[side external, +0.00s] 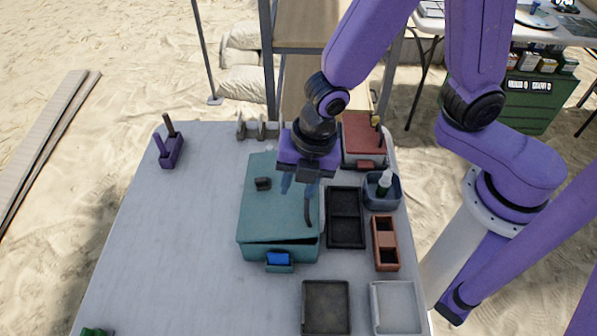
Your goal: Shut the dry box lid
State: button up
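The dry box appears to be the teal box (262,248) in the middle of the table, with a blue latch (278,259) at its front. Its teal lid (270,215) lies over the box, and a thin dark gap shows along the front edge, so it looks slightly ajar. A small dark block (263,184) sits on the lid. My gripper (299,188) points down over the right rear part of the lid, its two bluish fingers apart with nothing seen between them. I cannot tell whether the fingertips touch the lid. A dark curved piece (308,208) shows just below them.
A red box (363,135) stands behind right. A blue-grey bin with a bottle (384,183), a black tray (345,232), a rust-coloured tray (385,244) and two front trays fill the right side. A purple holder (169,151) stands far left. The table's left half is mostly clear.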

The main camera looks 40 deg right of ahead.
notch_tip(320, 180, up, 17)
jog(key=s+d, duration=0.2)
jog(key=shift+s+d, duration=0.15)
dwell(0.3)
grip_shut()
jog(key=m+g+h, duration=0.5)
jog(key=m, duration=1.3)
send_over(300, 210)
notch_tip(300, 210, down, 20)
jog(key=shift+f, duration=0.2)
